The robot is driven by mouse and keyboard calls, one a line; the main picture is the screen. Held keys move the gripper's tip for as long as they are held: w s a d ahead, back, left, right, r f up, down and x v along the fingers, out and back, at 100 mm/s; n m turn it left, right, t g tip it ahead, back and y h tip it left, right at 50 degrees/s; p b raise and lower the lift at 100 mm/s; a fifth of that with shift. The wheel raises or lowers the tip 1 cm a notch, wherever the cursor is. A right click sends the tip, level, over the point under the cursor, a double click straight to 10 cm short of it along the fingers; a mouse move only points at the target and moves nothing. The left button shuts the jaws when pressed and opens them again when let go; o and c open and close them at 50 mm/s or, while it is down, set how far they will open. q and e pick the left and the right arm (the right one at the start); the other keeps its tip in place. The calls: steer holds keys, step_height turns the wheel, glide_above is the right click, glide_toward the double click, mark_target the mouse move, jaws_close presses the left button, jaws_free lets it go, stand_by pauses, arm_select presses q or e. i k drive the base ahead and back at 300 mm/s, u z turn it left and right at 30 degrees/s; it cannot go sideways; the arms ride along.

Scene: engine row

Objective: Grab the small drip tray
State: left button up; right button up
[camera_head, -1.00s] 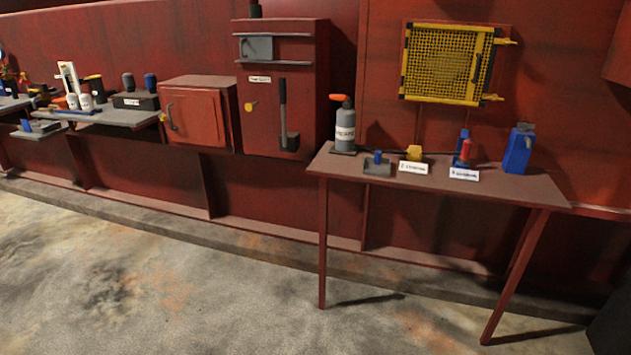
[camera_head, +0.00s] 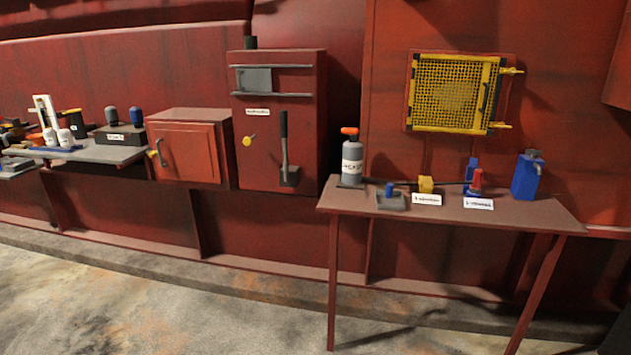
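A small dark grey tray-like piece (camera_head: 391,203) lies on the front left part of the right-hand table, and it may be the drip tray. A blue knob or cap (camera_head: 390,188) stands on or in it; I cannot tell which. Another flat grey piece (camera_head: 14,168) shows at the far left edge, partly cut off, and I cannot tell whether it is a tray. Neither of my grippers is in view.
The brown table (camera_head: 540,214) also carries a grey bottle with an orange top (camera_head: 352,160), a yellow block (camera_head: 426,184), a red and blue item (camera_head: 475,183) and a blue can (camera_head: 527,176). Left are a red cabinet (camera_head: 188,148) and a crowded shelf (camera_head: 110,154). Floor in front is clear.

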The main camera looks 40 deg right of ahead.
mark_target(388, 199)
steer(key=z, duration=0.05)
steer(key=i, duration=2.4)
steer(key=z, duration=1.75)
steer(key=i, duration=1.1)
steer(key=z, duration=1.05)
